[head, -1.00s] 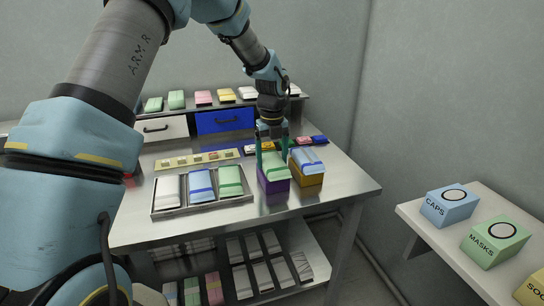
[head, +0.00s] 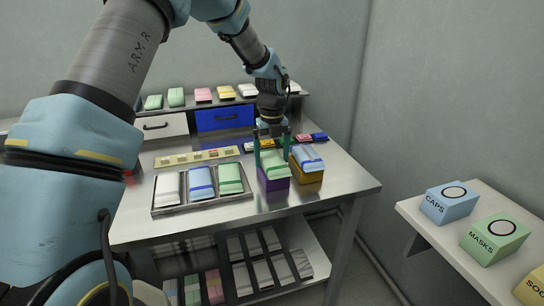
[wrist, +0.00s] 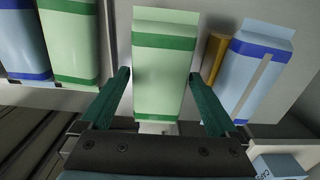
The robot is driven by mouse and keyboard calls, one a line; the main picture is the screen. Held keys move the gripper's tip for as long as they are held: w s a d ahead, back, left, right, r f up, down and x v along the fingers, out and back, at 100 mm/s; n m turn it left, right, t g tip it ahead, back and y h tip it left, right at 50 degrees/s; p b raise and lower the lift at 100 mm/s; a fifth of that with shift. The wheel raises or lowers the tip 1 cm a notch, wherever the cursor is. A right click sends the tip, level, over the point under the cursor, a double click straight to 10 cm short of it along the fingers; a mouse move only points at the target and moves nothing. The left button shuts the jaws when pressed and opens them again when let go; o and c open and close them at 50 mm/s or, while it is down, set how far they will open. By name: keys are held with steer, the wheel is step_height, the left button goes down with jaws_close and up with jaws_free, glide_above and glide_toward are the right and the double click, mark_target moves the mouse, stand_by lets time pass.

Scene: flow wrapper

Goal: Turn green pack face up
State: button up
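A light green pack with darker green bands (head: 274,164) lies on a purple box (head: 274,184) at the front right of the steel table. In the wrist view this green pack (wrist: 163,75) shows a plain upper face with no seam strip visible. My gripper (head: 272,152) is just over it, with one teal finger on each side. The wrist view shows my gripper (wrist: 160,75) open, with narrow gaps between fingers and pack. Another green pack (head: 230,179) lies in the right compartment of the tray (head: 203,204).
A blue pack (head: 307,157) lies on an orange-yellow box (head: 309,178) close to the right; a grey strip runs along it in the wrist view. White and blue packs share the tray at left. Small packs line the table's rear. Bare table lies right of the boxes.

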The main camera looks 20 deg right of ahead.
steer(key=shift+o, duration=0.2)
step_height(320, 180, up, 11)
steer(key=b, duration=0.2)
stand_by(0.4)
steer(key=shift+a+f, duration=0.1)
steer(key=s+a+f+n, duration=0.2)
steer(key=a+n, duration=1.7)
steer(key=a, duration=0.2)
steer(key=s+a+f+n, duration=0.1)
steer(key=s+a+n, duration=0.3)
steer(key=a+n, duration=0.3)
steer(key=s+a+f+n+t, duration=0.1)
steer(key=s+a+f+n, duration=0.1)
steer(key=s+a+n, duration=0.3)
steer(key=a+n, duration=0.3)
steer(key=n, duration=0.2)
steer(key=shift+s+a+t, duration=0.2)
steer(key=shift+a+t, duration=0.1)
